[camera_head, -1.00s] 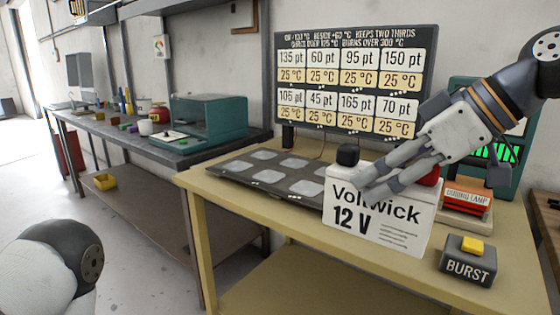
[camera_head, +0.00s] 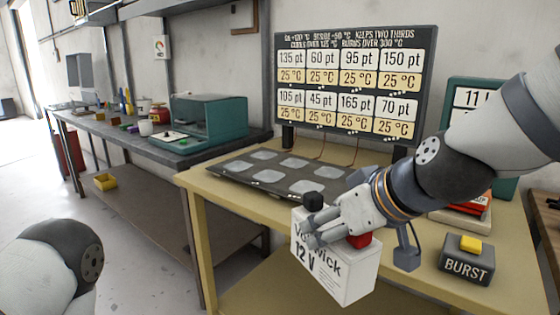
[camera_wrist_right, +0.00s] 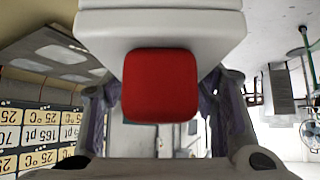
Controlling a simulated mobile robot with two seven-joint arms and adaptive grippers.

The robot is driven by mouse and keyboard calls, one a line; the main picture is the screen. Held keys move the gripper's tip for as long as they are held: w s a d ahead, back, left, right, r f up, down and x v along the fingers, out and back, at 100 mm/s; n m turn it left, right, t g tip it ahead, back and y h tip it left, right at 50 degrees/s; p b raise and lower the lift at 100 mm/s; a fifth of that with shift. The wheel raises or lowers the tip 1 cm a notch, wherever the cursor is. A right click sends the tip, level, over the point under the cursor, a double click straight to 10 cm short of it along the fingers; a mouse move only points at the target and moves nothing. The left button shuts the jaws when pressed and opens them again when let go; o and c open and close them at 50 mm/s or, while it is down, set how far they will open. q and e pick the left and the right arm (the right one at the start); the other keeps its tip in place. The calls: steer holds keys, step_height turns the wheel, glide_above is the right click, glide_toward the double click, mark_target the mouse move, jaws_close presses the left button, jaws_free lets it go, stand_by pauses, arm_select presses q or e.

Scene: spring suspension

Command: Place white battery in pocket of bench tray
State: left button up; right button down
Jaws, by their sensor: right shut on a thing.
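The white battery (camera_head: 346,279), marked Voltwick 12 V, has a black terminal and a red terminal on top. My right gripper (camera_head: 330,232) is shut on its upper part, and the fingers hide some of the lettering. The battery hangs tilted in front of the yellow bench's near edge. In the right wrist view the red terminal (camera_wrist_right: 160,86) is between the fingers, with the white battery body (camera_wrist_right: 160,30) beyond it. The dark bench tray (camera_head: 232,170) with several pale rounded pockets lies flat behind the battery, its right part partly hidden. My left gripper is out of view.
A board of point and temperature readings (camera_head: 352,82) stands behind the tray. A BURST box (camera_head: 467,262) with a yellow button sits at the right front of the yellow bench (camera_head: 190,179). A red-topped device (camera_head: 478,205) is behind my right arm. A grey workbench is at left.

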steer(key=d+f+m, duration=0.1)
steer(key=f, duration=0.1)
steer(key=s+d+f+m+h, duration=0.1)
steer(key=f, duration=0.1)
steer(key=d+f+m+t+h, duration=0.1)
steer(key=f, duration=0.1)
steer(key=shift+s+f, duration=0.15)
steer(key=shift+s, duration=0.2)
steer(key=s+d+f+m+h, duration=0.2)
steer(key=s+d+f+m, duration=0.1)
steer(key=s+d+f, duration=0.1)
steer(key=shift+s+d+f, duration=0.15)
steer(key=shift+d+f, duration=0.5)
steer(key=shift+d, duration=0.45)
steer(key=shift+a, duration=0.1)
